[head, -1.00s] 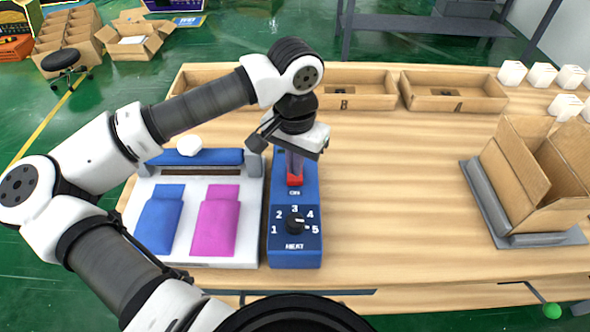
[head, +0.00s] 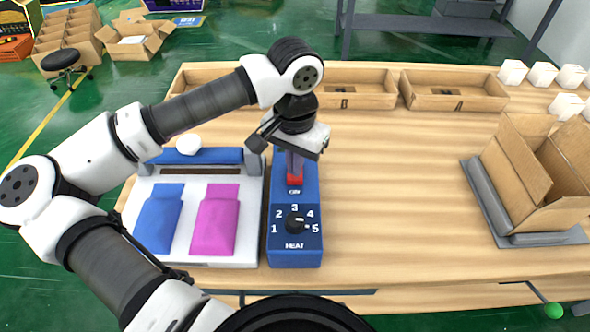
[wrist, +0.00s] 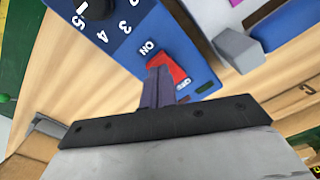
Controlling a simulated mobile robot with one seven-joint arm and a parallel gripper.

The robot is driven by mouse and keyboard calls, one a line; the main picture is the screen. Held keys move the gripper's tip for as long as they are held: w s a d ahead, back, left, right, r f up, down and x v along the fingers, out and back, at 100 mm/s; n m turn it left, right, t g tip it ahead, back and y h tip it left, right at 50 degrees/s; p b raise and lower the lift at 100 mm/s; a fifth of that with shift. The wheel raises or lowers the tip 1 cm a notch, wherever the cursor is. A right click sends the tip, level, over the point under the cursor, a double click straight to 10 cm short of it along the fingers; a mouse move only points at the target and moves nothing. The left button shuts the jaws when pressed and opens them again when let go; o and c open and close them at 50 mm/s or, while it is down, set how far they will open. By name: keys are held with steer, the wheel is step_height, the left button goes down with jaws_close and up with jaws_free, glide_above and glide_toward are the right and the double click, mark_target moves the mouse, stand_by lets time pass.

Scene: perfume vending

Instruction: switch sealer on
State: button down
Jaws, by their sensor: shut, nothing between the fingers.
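The blue sealer control box (head: 283,258) stands on the table, with a heat dial (head: 295,222) numbered 1 to 5 at its near end. Its red rocker switch (head: 295,181) lies between an ON label near the dial and an OFF label at the far side. My gripper (head: 294,173) points down over the switch, shut and empty. In the wrist view the fingertips (wrist: 158,72) overlap the red switch (wrist: 174,68), at its side toward the ON label. They look very close to it or touching; I cannot tell which. The fingers hide part of the switch.
The white sealer bed (head: 190,255) with a blue pouch (head: 160,220) and a pink pouch (head: 215,222) lies left of the box. Open cardboard trays (head: 455,101) line the back. An open carton (head: 535,180) stands at right. The table between is clear.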

steer(key=shift+f+b, duration=0.8)
steer(key=shift+b, duration=0.1)
steer(key=shift+r, duration=0.2)
steer(key=shift+r+p, duration=1.6)
steer(key=shift+r, duration=1.75)
